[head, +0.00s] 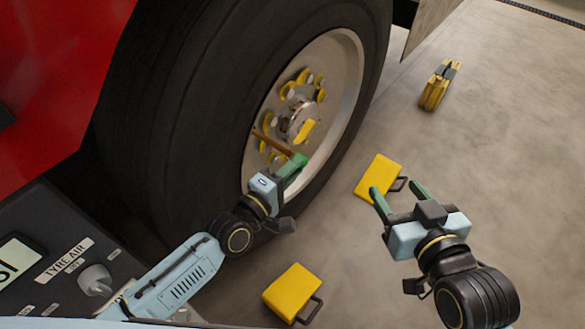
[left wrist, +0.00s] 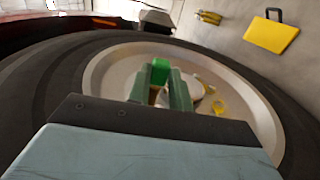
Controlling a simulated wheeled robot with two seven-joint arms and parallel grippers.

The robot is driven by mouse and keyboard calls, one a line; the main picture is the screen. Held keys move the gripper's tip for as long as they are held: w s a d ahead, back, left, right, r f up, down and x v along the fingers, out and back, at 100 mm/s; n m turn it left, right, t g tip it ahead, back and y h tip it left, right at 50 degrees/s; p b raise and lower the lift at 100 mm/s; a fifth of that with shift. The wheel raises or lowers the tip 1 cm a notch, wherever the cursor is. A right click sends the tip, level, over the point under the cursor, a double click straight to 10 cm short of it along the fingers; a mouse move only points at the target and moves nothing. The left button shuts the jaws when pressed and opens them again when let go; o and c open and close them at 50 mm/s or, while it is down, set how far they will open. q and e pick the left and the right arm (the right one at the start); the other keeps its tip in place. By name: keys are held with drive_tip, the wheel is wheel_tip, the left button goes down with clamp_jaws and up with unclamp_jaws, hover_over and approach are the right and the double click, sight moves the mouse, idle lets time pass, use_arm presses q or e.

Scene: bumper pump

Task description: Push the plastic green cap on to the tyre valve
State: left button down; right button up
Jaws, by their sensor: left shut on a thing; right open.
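My left gripper (head: 291,168) is at the wheel's rim, shut on the bright green cap (head: 300,159). The cap also shows between the green fingers in the left wrist view (left wrist: 160,68). A brown stem (head: 271,142), likely the tyre valve, sticks out of the wheel beside the hub. Its outer end is close to the cap in the head view; I cannot tell whether they touch. In the left wrist view the fingers hide much of the area behind the cap. My right gripper (head: 397,191) is open and empty above the floor.
The large black tyre (head: 190,110) surrounds the pale rim (head: 345,70) with yellow-marked nuts. Yellow blocks with handles lie on the floor, one (head: 379,177) beyond my right gripper and one (head: 292,291) nearer. A yellow-black item (head: 439,84) stands farther back. A tyre air panel (head: 65,258) is at lower left.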

use_arm(q)
drive_tip(key=shift+w+a, duration=0.2)
drive_tip(key=shift+a, duration=0.1)
idle(0.6)
drive_tip(key=c, duration=1.2)
unclamp_jaws()
drive_tip(key=shift+d, duration=0.1)
